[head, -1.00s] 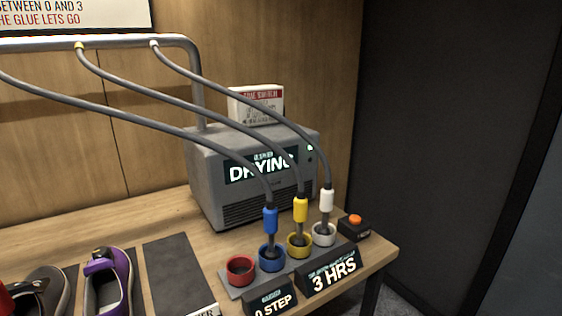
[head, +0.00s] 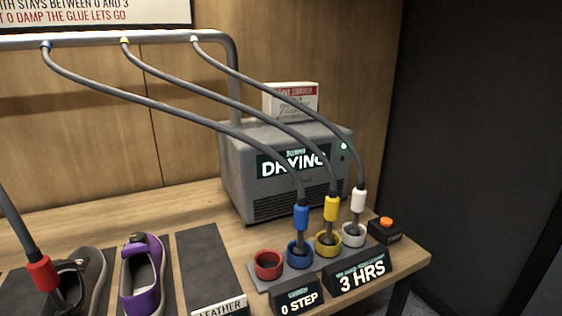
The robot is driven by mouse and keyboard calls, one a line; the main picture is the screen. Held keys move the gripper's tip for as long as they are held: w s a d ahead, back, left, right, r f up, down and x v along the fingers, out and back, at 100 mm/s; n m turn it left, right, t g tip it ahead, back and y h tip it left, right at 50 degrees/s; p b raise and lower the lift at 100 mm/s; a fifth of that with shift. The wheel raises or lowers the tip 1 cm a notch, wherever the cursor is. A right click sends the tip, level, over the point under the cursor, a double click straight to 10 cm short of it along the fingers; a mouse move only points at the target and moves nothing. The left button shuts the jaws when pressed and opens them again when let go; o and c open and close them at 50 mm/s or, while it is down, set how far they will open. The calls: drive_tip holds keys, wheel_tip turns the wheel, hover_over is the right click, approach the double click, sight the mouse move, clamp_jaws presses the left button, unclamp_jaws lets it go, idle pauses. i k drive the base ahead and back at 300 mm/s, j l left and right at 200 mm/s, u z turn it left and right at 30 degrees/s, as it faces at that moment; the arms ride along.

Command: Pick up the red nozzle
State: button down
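The red nozzle (head: 41,273) is at the lower left of the head view, on the end of a grey hose. It points down into the opening of a dark grey shoe (head: 91,272). The red ring holder (head: 268,264) at the left end of the holder row is empty. My gripper is not in view.
Blue (head: 301,218), yellow (head: 331,208) and white (head: 358,201) nozzles stand in their ring holders, with hoses from the overhead rail (head: 120,38). A purple shoe (head: 142,277) stands right of the grey one. A dark mat (head: 207,262) is bare. The grey dryer (head: 236,165) stands behind.

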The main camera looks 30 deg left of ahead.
sight(40, 266)
drive_tip(key=u, duration=2.55)
drive_tip(key=i+j+z, duration=0.25)
drive_tip(key=i+j, duration=0.2)
